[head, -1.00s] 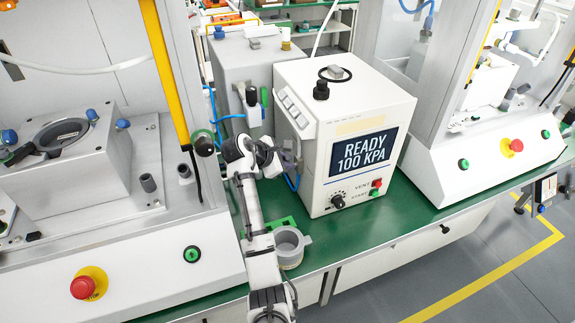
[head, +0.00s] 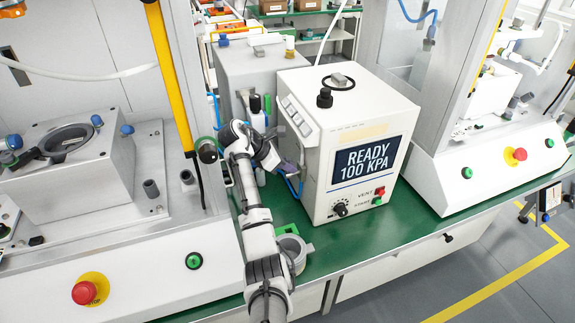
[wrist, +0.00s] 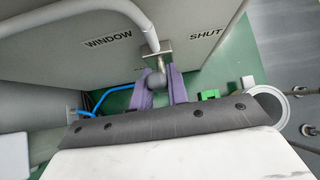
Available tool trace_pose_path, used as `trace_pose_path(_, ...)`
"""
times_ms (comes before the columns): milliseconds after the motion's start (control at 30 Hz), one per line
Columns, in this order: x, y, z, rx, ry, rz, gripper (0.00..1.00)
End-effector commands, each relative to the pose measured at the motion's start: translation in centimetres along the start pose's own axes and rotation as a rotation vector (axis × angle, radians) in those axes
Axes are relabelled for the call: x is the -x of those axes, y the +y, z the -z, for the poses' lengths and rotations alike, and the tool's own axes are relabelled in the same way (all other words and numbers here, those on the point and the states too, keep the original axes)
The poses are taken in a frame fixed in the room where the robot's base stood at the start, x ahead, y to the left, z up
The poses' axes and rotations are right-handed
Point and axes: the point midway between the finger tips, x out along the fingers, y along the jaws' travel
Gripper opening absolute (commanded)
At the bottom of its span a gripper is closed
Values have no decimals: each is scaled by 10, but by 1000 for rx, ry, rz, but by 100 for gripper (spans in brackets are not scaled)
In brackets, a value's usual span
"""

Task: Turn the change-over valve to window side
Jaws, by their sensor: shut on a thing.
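In the head view my gripper (head: 290,168) is at the left side of the white READY 100 KPA box (head: 325,200); the knob is hidden there.
A grey cup (head: 293,252) stands on the green bench (head: 330,250) below my arm; a blue hose (wrist: 112,90) runs close to the gripper. A press with a red stop button (head: 86,292) stands left, another (head: 470,165) right. Clear floor lies front right.

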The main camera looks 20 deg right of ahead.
Motion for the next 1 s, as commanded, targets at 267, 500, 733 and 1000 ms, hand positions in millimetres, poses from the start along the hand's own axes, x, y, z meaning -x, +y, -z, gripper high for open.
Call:
trace_pose_path(267, -1, -1, 0, 1, 0, 2, 24)
trace_pose_path(500, -1, 0, 0, 0, 0, 1, 38)
trace_pose_path(733, 0, 0, 0, 0, 0, 0, 38)
trace_pose_path(1000, -1, -2, 0, -34, 0, -34, 38)
